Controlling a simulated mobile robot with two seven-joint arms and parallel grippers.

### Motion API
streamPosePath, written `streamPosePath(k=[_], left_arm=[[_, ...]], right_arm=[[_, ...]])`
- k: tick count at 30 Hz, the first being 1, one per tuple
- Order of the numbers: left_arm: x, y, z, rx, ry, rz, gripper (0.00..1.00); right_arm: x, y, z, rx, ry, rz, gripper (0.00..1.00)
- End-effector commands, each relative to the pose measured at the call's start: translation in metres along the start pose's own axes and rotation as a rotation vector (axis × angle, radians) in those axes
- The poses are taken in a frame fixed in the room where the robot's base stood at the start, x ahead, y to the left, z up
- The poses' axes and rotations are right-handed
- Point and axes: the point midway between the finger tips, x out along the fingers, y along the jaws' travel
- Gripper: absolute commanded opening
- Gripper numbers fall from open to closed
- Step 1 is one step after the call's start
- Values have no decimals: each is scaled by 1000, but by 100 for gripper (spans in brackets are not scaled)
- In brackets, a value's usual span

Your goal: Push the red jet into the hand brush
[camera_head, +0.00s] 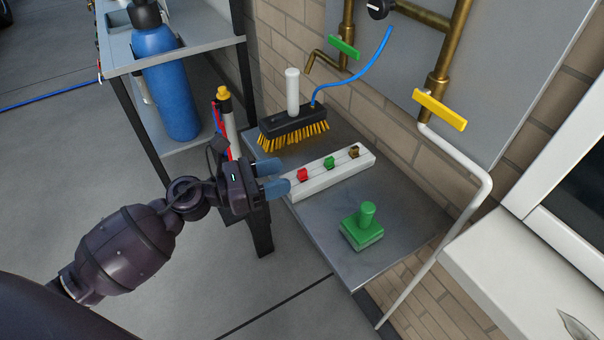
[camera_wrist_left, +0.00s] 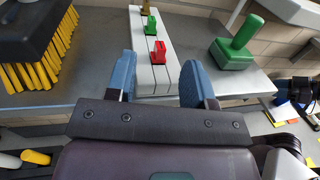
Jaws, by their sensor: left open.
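The red jet (camera_head: 303,174) sits at the near left end of a white block (camera_head: 335,178) on the metal shelf. It also shows in the left wrist view (camera_wrist_left: 159,52), between the two blue fingers and beyond them. The hand brush (camera_head: 292,126) has a black body, yellow bristles and an upright white handle, with a blue hose at its right end. It stands behind the white block, and part of it shows at the left of the left wrist view (camera_wrist_left: 30,35). My left gripper (camera_head: 275,177) is open and empty, just left of the block's near end.
A green jet (camera_head: 328,162) and a brown one (camera_head: 353,152) sit further along the block. A green handled block (camera_head: 363,227) stands at the shelf's front right. Brass pipes with a yellow lever (camera_head: 440,109) line the wall behind. A blue bottle (camera_head: 164,80) stands left.

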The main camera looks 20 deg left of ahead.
Motion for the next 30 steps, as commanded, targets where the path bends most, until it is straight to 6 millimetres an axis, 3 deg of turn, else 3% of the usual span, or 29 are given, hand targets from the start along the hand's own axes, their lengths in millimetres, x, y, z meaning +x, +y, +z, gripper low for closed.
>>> streamPosePath(k=[9,19,28,30], left_arm=[[41,-1,-2,0,-2,-2,48],[47,-1,-3,0,-1,-1,48],[47,-1,-3,0,-1,-1,4],[47,-1,-3,0,-1,-1,0]], right_arm=[[-1,1,-3,0,6,1,43],[-2,1,-2,0,3,1,43],[-2,0,-1,0,2,1,43],[-1,0,-1,0,1,1,43]])
